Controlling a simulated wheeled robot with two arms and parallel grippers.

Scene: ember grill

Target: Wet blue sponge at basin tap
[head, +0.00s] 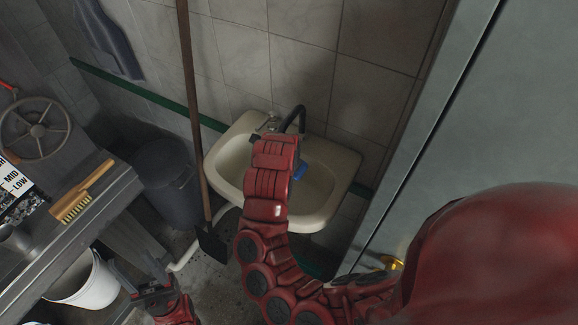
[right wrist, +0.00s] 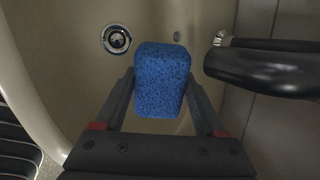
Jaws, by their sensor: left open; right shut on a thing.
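The blue sponge (right wrist: 161,82) is held between the fingers of my right gripper (right wrist: 161,100) in the right wrist view. In the head view only a small blue piece of the sponge (head: 299,171) shows beside my red right arm, which hides the gripper. The sponge is over the cream basin (head: 330,205). The black tap (head: 292,118) curves up at the basin's back; its dark spout (right wrist: 255,72) is right of the sponge in the wrist view, apart from it. No water is visible. My left gripper (head: 155,297) is open and empty at the bottom left of the head view.
A metal bench (head: 75,235) at left bears a wooden brush (head: 84,192). A white bucket (head: 88,282) stands under it. A dark bin (head: 165,175) and a long-handled tool (head: 192,110) stand left of the basin. A grey door panel (head: 450,130) closes off the right.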

